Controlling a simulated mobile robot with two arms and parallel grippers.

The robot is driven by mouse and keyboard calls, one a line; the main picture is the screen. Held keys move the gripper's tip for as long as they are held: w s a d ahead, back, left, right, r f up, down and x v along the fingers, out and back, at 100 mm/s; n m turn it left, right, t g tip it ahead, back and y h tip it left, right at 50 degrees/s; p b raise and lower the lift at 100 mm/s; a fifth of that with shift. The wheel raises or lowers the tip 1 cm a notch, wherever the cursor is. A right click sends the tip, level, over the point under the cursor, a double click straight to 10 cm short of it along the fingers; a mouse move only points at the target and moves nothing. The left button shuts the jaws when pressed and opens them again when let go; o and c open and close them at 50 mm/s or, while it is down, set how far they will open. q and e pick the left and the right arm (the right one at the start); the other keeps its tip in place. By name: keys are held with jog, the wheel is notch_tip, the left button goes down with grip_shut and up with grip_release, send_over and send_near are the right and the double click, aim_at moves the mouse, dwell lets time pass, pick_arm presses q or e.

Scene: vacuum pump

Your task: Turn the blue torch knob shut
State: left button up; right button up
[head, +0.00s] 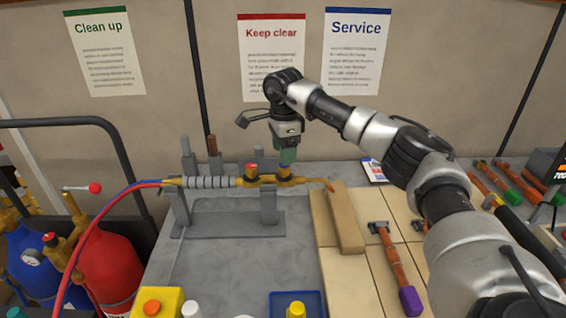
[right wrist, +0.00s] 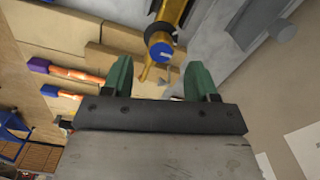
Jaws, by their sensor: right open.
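The brass torch (head: 230,181) lies across a grey stand (head: 225,218), its tip pointing right. A red knob (head: 252,168) stands on its body. In the right wrist view, the blue knob (right wrist: 160,52) shows end-on on the brass body (right wrist: 172,14); in the head view, my gripper mostly hides it. My right gripper (head: 287,157) points down over the torch, to the right of the red knob. In the right wrist view, its green fingers (right wrist: 159,66) are open, with the blue knob lined up between them, seemingly just beyond the tips. My left gripper is out of view.
Wooden blocks (head: 344,218) lie right of the stand, by the torch tip. Several tools, one a hammer (head: 395,265), lie further right. Red and blue hoses (head: 112,208) run from the cylinders (head: 100,266) at left. A yellow box (head: 160,303) and blue tray (head: 309,301) stand in front.

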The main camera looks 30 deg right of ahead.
aim_at(284, 170)
jog(key=shift+w+f+p, duration=0.1)
jog(key=shift+f+p, duration=0.45)
jog(key=shift+f, duration=2.05)
jog(key=c, duration=0.9)
